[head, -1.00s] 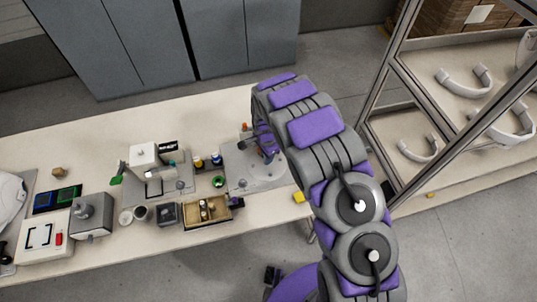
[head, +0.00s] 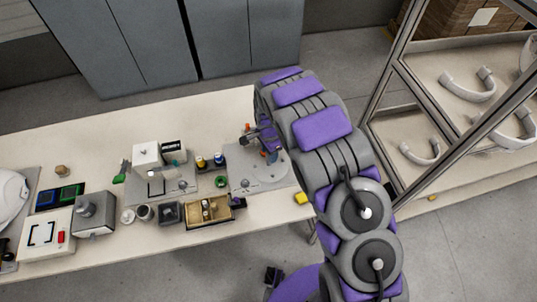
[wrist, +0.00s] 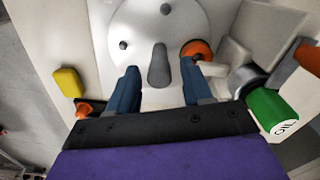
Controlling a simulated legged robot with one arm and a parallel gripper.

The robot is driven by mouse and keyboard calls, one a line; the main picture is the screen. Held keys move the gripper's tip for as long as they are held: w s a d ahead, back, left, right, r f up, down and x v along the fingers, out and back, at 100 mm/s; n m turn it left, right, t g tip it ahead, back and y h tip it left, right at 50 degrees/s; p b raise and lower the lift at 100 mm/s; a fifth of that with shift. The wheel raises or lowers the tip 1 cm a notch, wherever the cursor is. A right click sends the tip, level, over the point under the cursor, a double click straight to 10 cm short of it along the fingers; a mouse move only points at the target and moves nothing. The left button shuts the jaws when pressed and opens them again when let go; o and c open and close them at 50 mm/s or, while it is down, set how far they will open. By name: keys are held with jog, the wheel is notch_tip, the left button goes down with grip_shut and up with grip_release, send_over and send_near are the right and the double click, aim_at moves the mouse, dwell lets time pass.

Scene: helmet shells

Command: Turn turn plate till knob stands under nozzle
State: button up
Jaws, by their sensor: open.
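The turn plate (wrist: 140,22) is a pale round disc on a grey base. It also shows in the head view (head: 262,174), partly behind my arm. A grey, elongated knob (wrist: 158,66) stands up from it, and small dark pegs (wrist: 123,45) sit farther out. My gripper (wrist: 161,86) is open, its two blue fingers apart, with the knob in line with the gap between them. Whether the fingers flank the knob or stay short of it, I cannot tell. An orange round part (wrist: 196,48) is beside the right finger. I cannot make out the nozzle for certain.
A green oil bottle (wrist: 272,110) is close on the right of my gripper. A yellow block (wrist: 68,82) and an orange piece (wrist: 84,109) are at left. In the head view, a wooden tray (head: 207,223) and a white machine (head: 146,155) stand left of the plate.

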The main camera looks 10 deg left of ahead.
notch_tip(320, 180, up, 14)
jog(key=p, duration=0.1)
jog(key=shift+a+r, duration=0.15)
jog(key=shift+a, duration=0.05)
dwell(0.3)
jog(key=s+d+r+n+b, duration=0.1)
jog(key=s+d+r+n, duration=0.1)
jog(key=s+d+r, duration=0.55)
jog(key=s+d+r+n+b, duration=0.1)
jog(key=s+d+r, duration=0.3)
jog(key=d, duration=0.6)
jog(key=s+d+r+n+g+b, duration=0.1)
jog(key=s+d+n, duration=0.2)
jog(key=s, duration=0.9)
jog(key=s+d+r+n, duration=0.1)
jog(key=s+d+n, duration=0.2)
jog(key=s, duration=0.9)
jog(key=d, duration=0.3)
jog(key=shift+s+r+g+b, duration=0.35)
jog(key=shift+s+g, duration=0.05)
